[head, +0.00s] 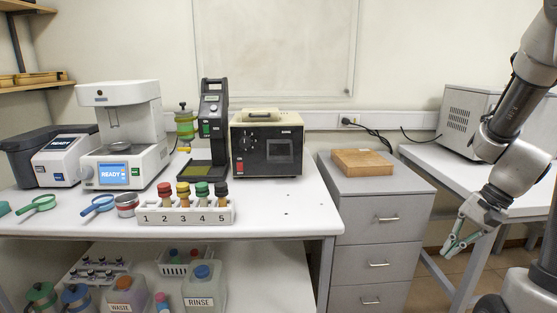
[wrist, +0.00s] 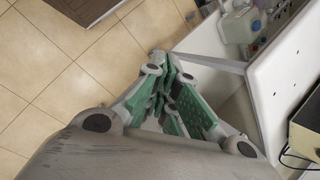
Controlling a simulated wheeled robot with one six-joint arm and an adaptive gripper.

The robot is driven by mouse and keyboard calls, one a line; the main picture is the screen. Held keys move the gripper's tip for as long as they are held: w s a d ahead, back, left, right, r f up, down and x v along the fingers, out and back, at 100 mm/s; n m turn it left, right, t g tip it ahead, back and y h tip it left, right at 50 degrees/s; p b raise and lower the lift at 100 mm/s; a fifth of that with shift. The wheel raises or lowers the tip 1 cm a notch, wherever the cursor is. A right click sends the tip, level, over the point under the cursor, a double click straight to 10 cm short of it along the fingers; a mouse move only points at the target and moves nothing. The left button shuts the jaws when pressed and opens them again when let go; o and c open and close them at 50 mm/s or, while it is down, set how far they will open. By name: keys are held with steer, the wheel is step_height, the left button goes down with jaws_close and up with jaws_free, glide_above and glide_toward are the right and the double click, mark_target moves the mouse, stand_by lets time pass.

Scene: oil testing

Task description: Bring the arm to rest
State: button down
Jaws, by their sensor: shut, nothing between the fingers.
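My arm (head: 510,160) hangs at the right side of the head view, bent, with its lower part angled down to the left. My gripper (head: 453,250) points downward in front of the right-hand table and beside the grey drawer cabinet. In the wrist view my gripper (wrist: 165,78) shows its green-padded fingers closed together, with nothing between them. Tiled floor (wrist: 60,80) lies beyond the fingertips.
The white bench (head: 275,215) carries instruments and a numbered vial rack (head: 190,218). A grey drawer cabinet (head: 375,200) holds a wooden block (head: 362,162). A grey box instrument (head: 455,120) stands on the right table. Open floor shows left of my gripper in the wrist view.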

steer(key=s+a+r+n+t+h, duration=0.2)
steer(key=s+r+n, duration=0.3)
steer(key=r, duration=0.3)
steer(key=s+a+r+n+t+h, duration=0.2)
steer(key=s+r+n, duration=0.3)
steer(key=r, duration=0.3)
steer(key=shift+s+a+h, duration=0.25)
steer(key=shift+s+h, duration=0.25)
steer(key=shift+s, duration=0.05)
